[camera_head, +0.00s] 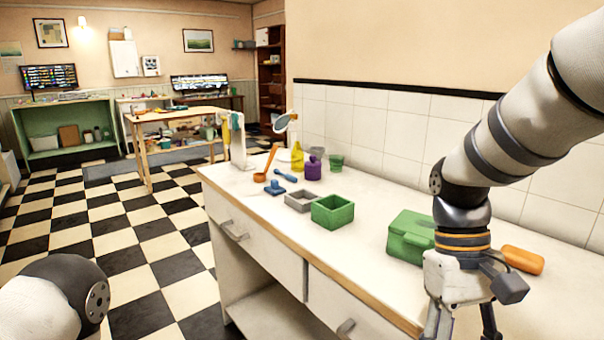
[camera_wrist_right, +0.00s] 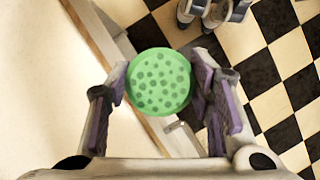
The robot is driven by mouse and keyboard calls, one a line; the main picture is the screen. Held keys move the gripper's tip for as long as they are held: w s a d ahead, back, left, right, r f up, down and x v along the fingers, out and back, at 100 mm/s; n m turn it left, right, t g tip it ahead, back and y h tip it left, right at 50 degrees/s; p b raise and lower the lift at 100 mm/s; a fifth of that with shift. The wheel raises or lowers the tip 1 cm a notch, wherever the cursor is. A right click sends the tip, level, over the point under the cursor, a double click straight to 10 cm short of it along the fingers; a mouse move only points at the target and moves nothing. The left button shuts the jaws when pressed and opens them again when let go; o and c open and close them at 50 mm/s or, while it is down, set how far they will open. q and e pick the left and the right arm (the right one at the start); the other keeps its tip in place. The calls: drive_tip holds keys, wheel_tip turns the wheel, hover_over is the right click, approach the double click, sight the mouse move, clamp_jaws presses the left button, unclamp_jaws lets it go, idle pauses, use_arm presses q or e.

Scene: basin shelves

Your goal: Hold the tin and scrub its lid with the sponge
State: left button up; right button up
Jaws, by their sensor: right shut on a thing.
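My right gripper (camera_head: 462,330) points down at the counter's front edge in the head view, its fingertips cut off by the bottom of the picture. In the right wrist view my right gripper (camera_wrist_right: 158,88) is shut on a round green tin (camera_wrist_right: 160,82). The tin's round face is towards the camera and carries many darker green spots.
A green box (camera_head: 408,240) stands on the white counter (camera_head: 375,215) behind my right arm. A green open bin (camera_head: 332,212), a grey tray (camera_head: 300,201), a purple bottle (camera_head: 313,169) and a yellow bottle (camera_head: 297,157) stand further left. The counter's front middle is clear.

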wheel_tip(320, 180, down, 6)
drive_tip(key=s+a+m, duration=0.1)
drive_tip(key=a, duration=0.1)
drive_tip(key=shift+s+a+f+y, duration=0.15)
drive_tip(key=shift+s+a+y, duration=0.15)
drive_tip(key=shift+a, duration=0.05)
drive_tip(key=shift+w, duration=0.1)
drive_tip(key=shift+d, duration=0.1)
